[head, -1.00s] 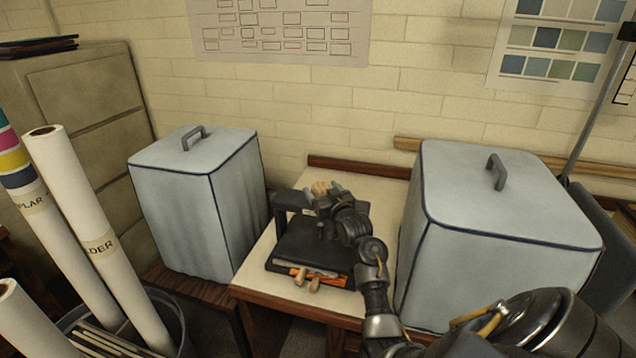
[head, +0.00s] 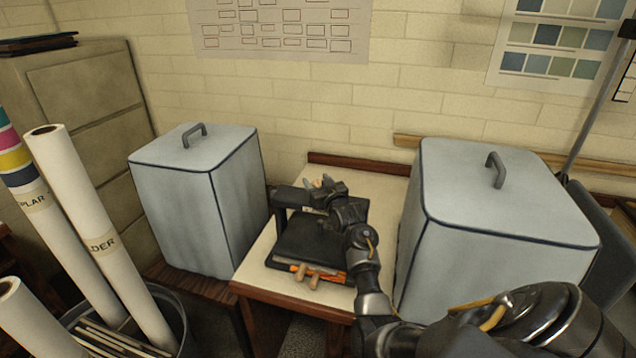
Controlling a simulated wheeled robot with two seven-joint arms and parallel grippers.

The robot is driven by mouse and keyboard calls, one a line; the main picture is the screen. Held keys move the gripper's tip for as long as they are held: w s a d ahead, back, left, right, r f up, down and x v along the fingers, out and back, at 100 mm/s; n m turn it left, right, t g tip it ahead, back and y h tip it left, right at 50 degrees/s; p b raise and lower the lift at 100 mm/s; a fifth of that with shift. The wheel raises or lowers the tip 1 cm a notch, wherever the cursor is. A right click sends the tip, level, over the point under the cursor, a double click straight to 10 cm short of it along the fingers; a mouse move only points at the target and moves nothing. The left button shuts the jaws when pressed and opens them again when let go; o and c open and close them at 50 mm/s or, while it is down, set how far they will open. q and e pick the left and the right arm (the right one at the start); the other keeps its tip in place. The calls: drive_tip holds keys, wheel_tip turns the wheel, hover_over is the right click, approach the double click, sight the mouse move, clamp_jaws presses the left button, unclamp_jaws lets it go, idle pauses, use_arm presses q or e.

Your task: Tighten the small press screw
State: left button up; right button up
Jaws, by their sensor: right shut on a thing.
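The small press (head: 310,240) is a black frame with a dark crossbar (head: 290,196), standing on the pale table between two covered boxes. My right gripper (head: 320,184) reaches over the top of the press from the front right. It is shut on the press screw's handle at the crossbar; only a small tan bit of the handle shows between the grey fingers. My gripper and wrist hide the screw itself and the right part of the crossbar. My left gripper is not in view.
Wooden-handled tools and an orange item (head: 333,275) lie at the press's front. A grey-blue covered box (head: 195,210) stands to the left, a larger one (head: 500,270) close to my right arm. Paper rolls (head: 105,245) stand in a bin at the left. The tabletop (head: 385,190) behind right is bare.

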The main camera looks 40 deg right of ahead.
drive_tip(key=shift+m+h, duration=0.4)
drive_tip(key=shift+h, duration=0.2)
drive_tip(key=m+g+h, duration=0.2)
drive_tip(key=h, duration=0.1)
drive_tip(key=m+h, duration=0.1)
drive_tip(key=shift+s+d+g+h, duration=0.1)
drive_tip(key=shift+d+g+h, duration=0.15)
drive_tip(key=shift+g+h, duration=0.15)
drive_tip(key=shift+s+d+m+g+h+b, duration=0.15)
drive_tip(key=shift+m+g+h+b, duration=0.15)
drive_tip(key=shift+m+g+h, duration=0.5)
drive_tip(key=shift+d+m+g+h+b, duration=0.1)
drive_tip(key=shift+m+g+h+b, duration=0.15)
drive_tip(key=shift+m+g+h, duration=0.5)
drive_tip(key=shift+r, duration=0.1)
drive_tip(key=o, duration=1)
drive_tip(key=shift+s, duration=0.1)
